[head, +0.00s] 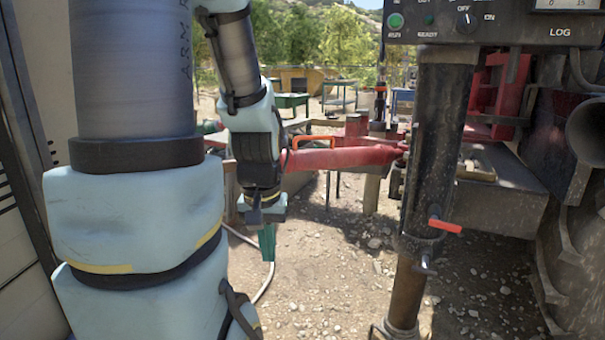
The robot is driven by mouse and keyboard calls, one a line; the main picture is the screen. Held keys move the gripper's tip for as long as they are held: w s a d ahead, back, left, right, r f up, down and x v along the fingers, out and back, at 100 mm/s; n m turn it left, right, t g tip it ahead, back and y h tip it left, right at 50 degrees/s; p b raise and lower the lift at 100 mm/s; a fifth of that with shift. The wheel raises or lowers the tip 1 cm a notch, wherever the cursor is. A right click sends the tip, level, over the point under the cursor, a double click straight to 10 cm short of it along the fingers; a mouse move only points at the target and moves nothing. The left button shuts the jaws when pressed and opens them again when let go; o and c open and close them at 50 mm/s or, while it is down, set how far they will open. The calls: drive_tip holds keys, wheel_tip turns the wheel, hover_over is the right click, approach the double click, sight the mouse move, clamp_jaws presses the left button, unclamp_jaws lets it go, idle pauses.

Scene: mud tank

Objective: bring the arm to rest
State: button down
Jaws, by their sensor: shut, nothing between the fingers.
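My gripper (267,243) hangs at the end of my pale blue and dark arm, left of the picture's middle. Its green fingers point down and are shut, with nothing between them. It is in the air above gravelly ground, apart from the things around it. My large upper arm links fill the left side of the view and hide what lies behind them.
A dark vertical pipe (431,150) with a red-handled valve (445,226) stands right of my gripper, under a control panel (495,22). A red horizontal cylinder (345,159) lies behind my forearm. A pale hose (264,287) runs on the ground. Gravel between gripper and pipe is open.

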wheel_tip(320, 180, up, 15)
drive_tip(key=p, duration=1.2)
